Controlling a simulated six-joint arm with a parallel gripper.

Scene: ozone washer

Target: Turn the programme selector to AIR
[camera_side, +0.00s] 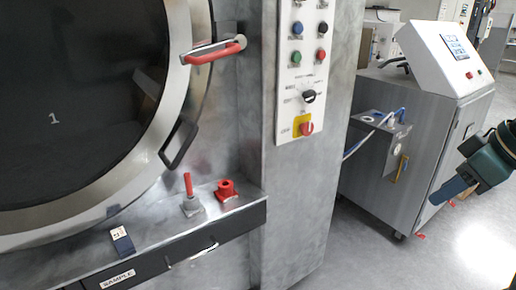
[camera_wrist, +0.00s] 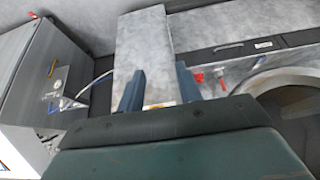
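The programme selector (camera_side: 309,96) is a small black knob on the white control panel (camera_side: 287,70) of the grey column in the side view. Small labels surround it, too small to read surely, and I cannot tell which one it points at. My gripper (camera_side: 452,193) is at the right edge of the side view, well to the right of the panel and lower than the selector. In the wrist view, my gripper's (camera_wrist: 158,88) two blue fingers stand apart with nothing between them. The selector cannot be made out in the wrist view.
A red and yellow OFF switch (camera_side: 305,128) sits just below the selector, with coloured buttons above. A red door handle (camera_side: 214,51) and red valve (camera_side: 227,189) are left of the column. A grey cabinet (camera_side: 418,130) with a tilted screen stands behind, right of the column.

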